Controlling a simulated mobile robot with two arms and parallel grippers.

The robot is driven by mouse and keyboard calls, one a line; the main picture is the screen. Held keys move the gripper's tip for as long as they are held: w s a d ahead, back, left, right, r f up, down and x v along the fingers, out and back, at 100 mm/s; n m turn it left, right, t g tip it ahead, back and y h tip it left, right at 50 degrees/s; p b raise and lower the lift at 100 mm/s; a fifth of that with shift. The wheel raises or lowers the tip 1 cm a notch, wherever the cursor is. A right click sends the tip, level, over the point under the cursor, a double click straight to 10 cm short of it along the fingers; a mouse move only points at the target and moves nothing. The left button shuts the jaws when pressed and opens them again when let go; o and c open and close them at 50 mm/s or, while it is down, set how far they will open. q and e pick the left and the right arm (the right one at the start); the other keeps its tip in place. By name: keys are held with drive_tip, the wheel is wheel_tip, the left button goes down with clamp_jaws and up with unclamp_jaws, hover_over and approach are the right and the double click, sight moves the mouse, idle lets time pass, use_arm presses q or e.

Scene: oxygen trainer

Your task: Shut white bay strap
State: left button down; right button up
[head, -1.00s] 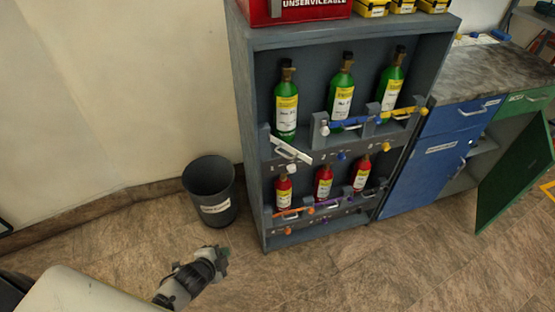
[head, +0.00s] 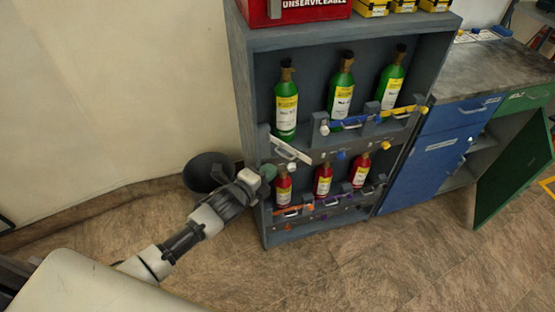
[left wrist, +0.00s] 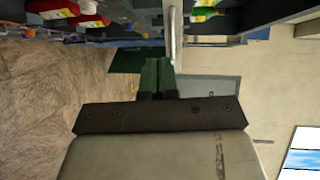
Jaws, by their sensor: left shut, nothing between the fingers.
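The white strap (head: 290,149) is a white bar with a handle on the upper tier of the grey rack. It slants down to the right in front of the left green bottle (head: 286,110). Its free end is apart from the post with the pale catch (head: 324,130). My left gripper (head: 267,174) has green fingertips, shut and empty, just below and left of the strap. In the left wrist view the shut fingertips (left wrist: 158,78) are close to a pale bar (left wrist: 172,35), apparently the strap; contact cannot be told. My right gripper is not in view.
A blue strap (head: 352,122) and a yellow strap (head: 402,111) cross the neighbouring bays. Red bottles (head: 322,181) stand on the lower tier. A dark bin (head: 204,172) is partly hidden behind my left arm. A green cabinet door (head: 515,170) stands open at right.

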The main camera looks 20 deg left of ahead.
use_arm(q)
drive_tip(key=shift+w+d+r+p, duration=0.1)
drive_tip(key=shift+w+d, duration=0.15)
drive_tip(key=shift+w, duration=0.4)
drive_tip(key=shift+w+d+r+p, duration=0.15)
drive_tip(key=shift+w+d, duration=0.1)
drive_tip(key=shift+w, duration=0.4)
drive_tip(key=shift+w+d+r+p, duration=0.1)
drive_tip(key=shift+w+d, duration=0.15)
drive_tip(key=shift+w, duration=0.4)
drive_tip(key=shift+f, duration=0.1)
